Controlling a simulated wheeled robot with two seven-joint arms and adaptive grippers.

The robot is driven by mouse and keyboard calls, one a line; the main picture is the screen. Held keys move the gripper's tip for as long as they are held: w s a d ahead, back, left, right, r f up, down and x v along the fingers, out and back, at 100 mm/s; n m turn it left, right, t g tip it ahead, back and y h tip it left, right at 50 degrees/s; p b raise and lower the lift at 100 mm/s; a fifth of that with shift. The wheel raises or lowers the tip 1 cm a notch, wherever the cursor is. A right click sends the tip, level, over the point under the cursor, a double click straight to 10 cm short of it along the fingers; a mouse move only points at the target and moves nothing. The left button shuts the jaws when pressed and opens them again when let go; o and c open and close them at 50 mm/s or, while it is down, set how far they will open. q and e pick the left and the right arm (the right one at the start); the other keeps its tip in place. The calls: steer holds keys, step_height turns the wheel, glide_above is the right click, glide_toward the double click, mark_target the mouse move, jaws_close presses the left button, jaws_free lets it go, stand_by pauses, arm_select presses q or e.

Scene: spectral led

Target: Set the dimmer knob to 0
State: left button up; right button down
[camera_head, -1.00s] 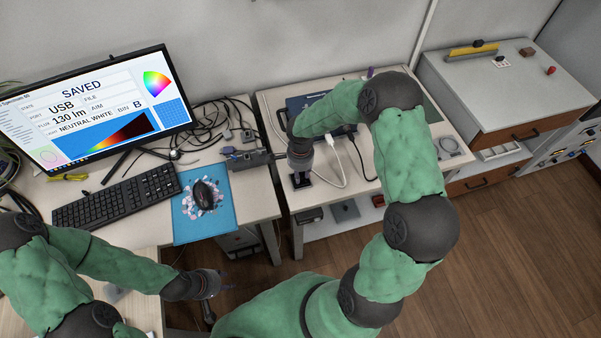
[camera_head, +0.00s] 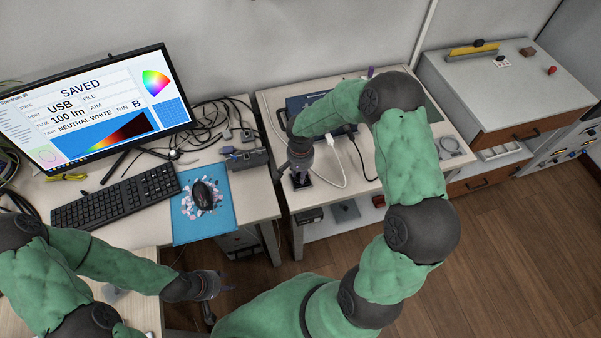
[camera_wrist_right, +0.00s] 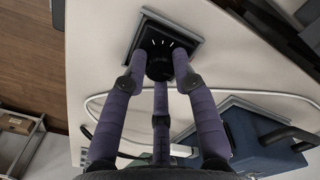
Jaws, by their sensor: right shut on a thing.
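The dimmer knob (camera_wrist_right: 160,66) is a round black knob on a small dark square plate (camera_wrist_right: 190,38) with white tick marks, seen in the right wrist view. My right gripper (camera_wrist_right: 159,80) has three purple fingers closed around the knob. In the head view my right gripper (camera_head: 300,172) points down at the plate near the front left of the middle bench and hides the knob. The monitor (camera_head: 95,105) reads SAVED, USB, 100 lm and NEUTRAL WHITE. My left gripper (camera_head: 222,286) hangs empty below the left desk; its finger opening is unclear.
A white cable (camera_head: 341,165) and a black cable run beside my right gripper on the bench (camera_head: 275,110). A blue box (camera_head: 305,102) stands behind, partly hidden by my arm. A keyboard (camera_head: 115,197) and mouse (camera_head: 205,194) on a blue mat lie on the left desk.

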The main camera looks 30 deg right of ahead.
steer(key=n+p, duration=0.1)
steer(key=n, duration=0.5)
steer(key=n+p, duration=0.1)
steer(key=n, duration=0.3)
steer(key=n+p, duration=0.1)
steer(key=n, duration=0.2)
steer(key=shift+r+n, duration=0.1)
steer(key=shift+n, duration=0.3)
steer(key=n+p, duration=0.2)
steer(key=n, duration=0.4)
steer(key=shift+p, duration=0.4)
steer(key=n+p, duration=0.1)
steer(key=n, duration=0.2)
steer(key=shift+n+p, duration=0.95)
steer(key=shift+n, duration=0.85)
steer(key=c, duration=1)
jaws_free()
